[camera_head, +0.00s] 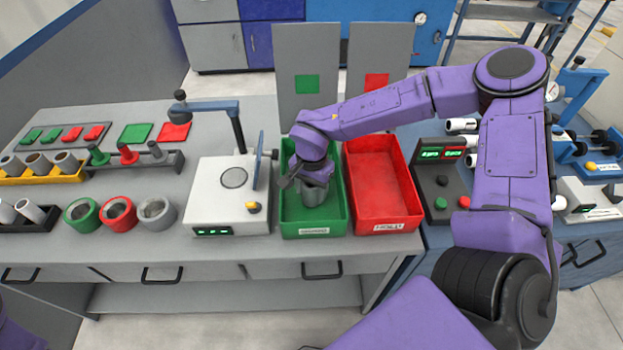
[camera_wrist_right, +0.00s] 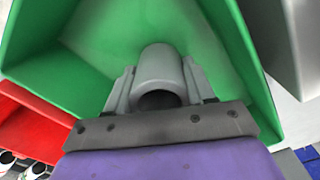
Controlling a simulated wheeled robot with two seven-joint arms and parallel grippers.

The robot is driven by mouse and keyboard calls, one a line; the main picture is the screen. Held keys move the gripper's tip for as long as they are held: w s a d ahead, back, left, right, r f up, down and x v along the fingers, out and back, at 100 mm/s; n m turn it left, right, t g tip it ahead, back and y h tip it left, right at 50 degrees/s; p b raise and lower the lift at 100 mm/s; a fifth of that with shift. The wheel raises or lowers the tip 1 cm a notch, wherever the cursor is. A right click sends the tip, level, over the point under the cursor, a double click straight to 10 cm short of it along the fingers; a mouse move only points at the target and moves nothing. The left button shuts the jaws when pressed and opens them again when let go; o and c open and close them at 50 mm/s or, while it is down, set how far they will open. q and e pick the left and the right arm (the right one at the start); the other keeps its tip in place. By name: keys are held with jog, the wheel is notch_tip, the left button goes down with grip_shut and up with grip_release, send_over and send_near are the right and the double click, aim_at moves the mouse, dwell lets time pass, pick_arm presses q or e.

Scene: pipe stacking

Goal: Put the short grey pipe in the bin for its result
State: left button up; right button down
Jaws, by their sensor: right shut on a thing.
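The short grey pipe (camera_head: 315,190) is in my right gripper (camera_head: 302,184), inside the outline of the green bin (camera_head: 314,221). In the right wrist view the pipe (camera_wrist_right: 161,72) sits between the two fingers of the right gripper (camera_wrist_right: 160,88), with its open end towards the camera. The green bin's floor and walls (camera_wrist_right: 75,78) surround it there. Whether the pipe touches the bin floor, I cannot tell. The red bin (camera_head: 385,220) stands to the right of the green one. My left gripper is not in view.
A white tester (camera_head: 228,205) with a raised blue arm stands left of the green bin. Red and green ring holders (camera_head: 117,212) and a yellow tray of pipes (camera_head: 40,178) lie further left. A dark control box (camera_head: 440,185) stands right of the red bin.

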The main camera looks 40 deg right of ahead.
jog(key=shift+f, duration=0.2)
jog(key=shift+c, duration=1.6)
grip_release()
jog(key=shift+r, duration=0.1)
notch_tip(320, 180, up, 10)
jog(key=shift+r, duration=0.2)
